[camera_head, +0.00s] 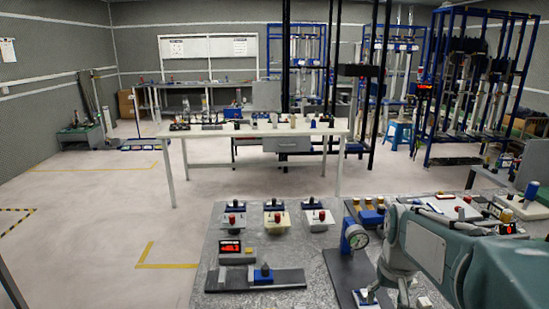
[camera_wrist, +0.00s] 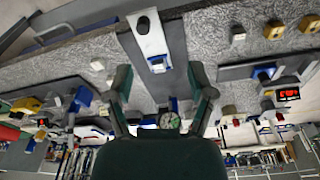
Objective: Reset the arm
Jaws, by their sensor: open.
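My arm reaches into the head view from the right, over the grey speckled bench (camera_head: 235,215). My gripper (camera_head: 385,290) is low at the bottom edge, beside the dial gauge with a blue body (camera_head: 356,238); its fingertips are partly hidden there. In the wrist view, which looks upside down, my gripper (camera_wrist: 160,82) has its two dark green fingers spread wide. I see nothing held between them. A white block with a dark knob (camera_wrist: 148,35) lies on a dark plate beyond the fingertips. The round gauge (camera_wrist: 169,120) shows between the fingers, close to the palm.
Bench items include boxes with red knobs (camera_head: 275,220), a red display (camera_head: 236,253) and a blue part on a dark base (camera_head: 262,275). A white table (camera_head: 190,132) stands behind, with blue racks (camera_head: 470,85) at the right. The floor at left is mostly clear.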

